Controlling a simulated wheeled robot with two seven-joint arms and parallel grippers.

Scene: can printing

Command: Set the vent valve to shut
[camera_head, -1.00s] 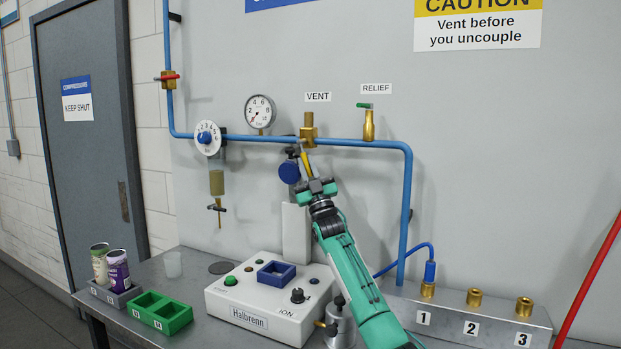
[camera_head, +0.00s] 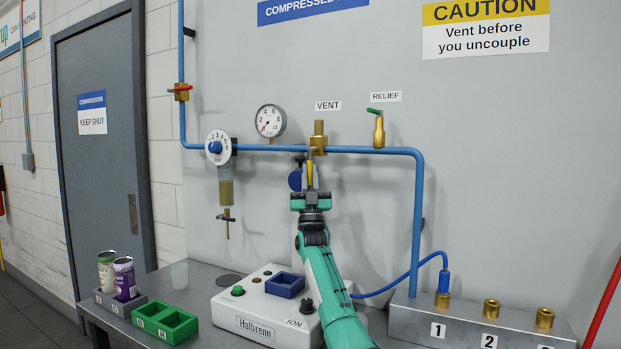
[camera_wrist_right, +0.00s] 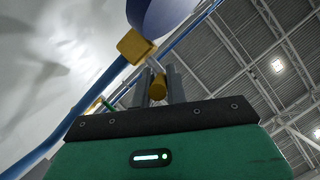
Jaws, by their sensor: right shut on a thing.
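The vent valve (camera_head: 318,139) is a brass body on the blue horizontal pipe, below the VENT label. Its yellow lever (camera_head: 310,172) hangs nearly straight down, across the line of the pipe. My right gripper (camera_head: 311,185) comes up from below and is shut on this lever. In the right wrist view, the two grey fingers (camera_wrist_right: 158,86) stand on either side of the round yellow lever end (camera_wrist_right: 157,89), with the brass valve body (camera_wrist_right: 135,46) beyond. The fingers hide part of the lever. My left gripper is not in view.
A pressure gauge (camera_head: 270,121) and a regulator dial (camera_head: 218,147) are left of the valve. A green-handled relief valve (camera_head: 379,130) is to the right. Below are the white Halbrenn machine (camera_head: 245,304), a green tray (camera_head: 165,323), and a bench block with brass fittings (camera_head: 470,322).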

